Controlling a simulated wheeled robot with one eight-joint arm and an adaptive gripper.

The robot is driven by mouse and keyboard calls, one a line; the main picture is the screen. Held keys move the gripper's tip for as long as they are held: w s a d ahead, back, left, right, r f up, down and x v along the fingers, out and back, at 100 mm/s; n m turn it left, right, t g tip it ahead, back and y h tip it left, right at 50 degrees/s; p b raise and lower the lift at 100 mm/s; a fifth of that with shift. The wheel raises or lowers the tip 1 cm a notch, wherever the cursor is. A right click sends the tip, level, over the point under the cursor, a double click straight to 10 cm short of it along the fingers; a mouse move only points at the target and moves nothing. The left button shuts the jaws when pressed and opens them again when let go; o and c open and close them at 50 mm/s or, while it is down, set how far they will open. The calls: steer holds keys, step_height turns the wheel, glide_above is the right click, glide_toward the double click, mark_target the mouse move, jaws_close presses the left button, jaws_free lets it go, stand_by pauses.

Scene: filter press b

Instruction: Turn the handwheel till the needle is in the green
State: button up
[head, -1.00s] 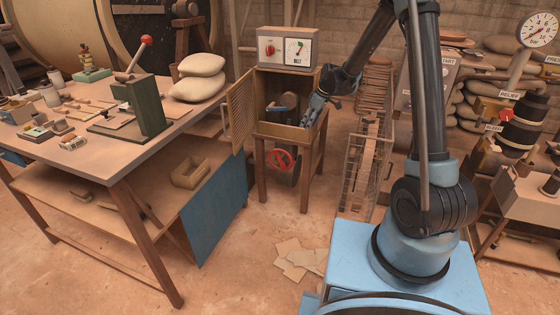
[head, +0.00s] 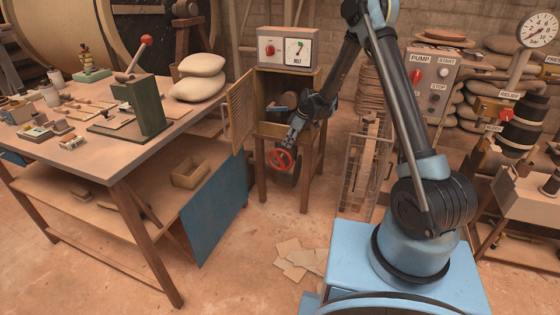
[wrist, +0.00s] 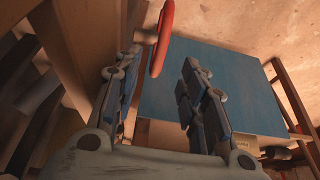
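The red handwheel (head: 282,159) is at the front of the wooden stand, below the open box. Part of its red rim (wrist: 163,38) shows edge-on at the top of the wrist view. My gripper (head: 289,140) is just above the wheel in the head view. In the wrist view my gripper (wrist: 160,68) is open, with its fingers apart and the rim showing near and between the tips; I cannot tell whether they touch.
The open box (head: 265,120) with a slatted door (head: 241,110) stands above the wheel. The workbench (head: 85,155) with its blue side panel (head: 213,208) is to the left. A wire rack (head: 362,175) is to the right. Flat sheets (head: 295,258) lie on the floor in front.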

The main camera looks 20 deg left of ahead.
mark_target(280, 157)
steer(key=x, duration=1.3)
steer(key=shift+f, duration=0.3)
steer(key=shift+c, duration=0.3)
jaws_close()
